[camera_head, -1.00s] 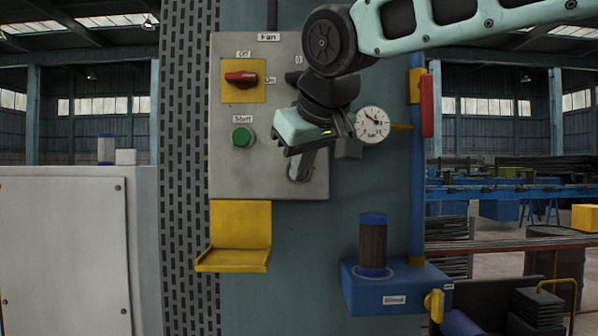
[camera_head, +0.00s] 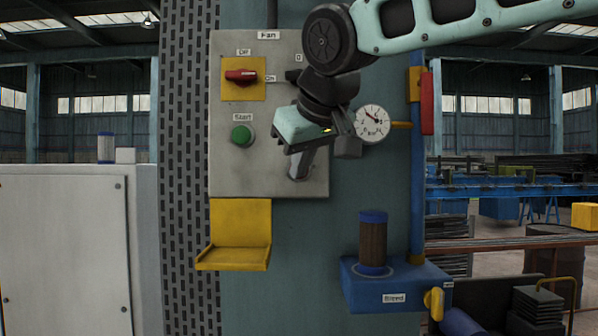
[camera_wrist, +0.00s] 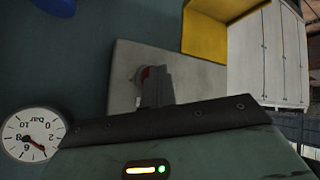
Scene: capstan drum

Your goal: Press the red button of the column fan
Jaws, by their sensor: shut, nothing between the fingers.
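The fan's grey control panel (camera_head: 225,175) is on the column. A red button (camera_wrist: 146,72) with a pale collar shows on that panel in the wrist view, partly covered by my finger. In the head view my gripper hides it. My gripper (camera_head: 297,175) is shut and empty, in front of the panel's lower right part. Its tips also show in the wrist view (camera_wrist: 158,72), right at the button in the picture. I cannot tell whether they touch it. The green Start button (camera_head: 242,135) and the red rotary switch (camera_head: 241,76) are to the left of my gripper.
A pressure gauge (camera_head: 372,122) is close to the right of my wrist. A yellow bracket (camera_head: 240,222) sits below the panel. A blue box (camera_head: 390,292) with a dark cylinder (camera_head: 373,243) stands out at lower right, near a vertical blue pipe (camera_head: 417,190).

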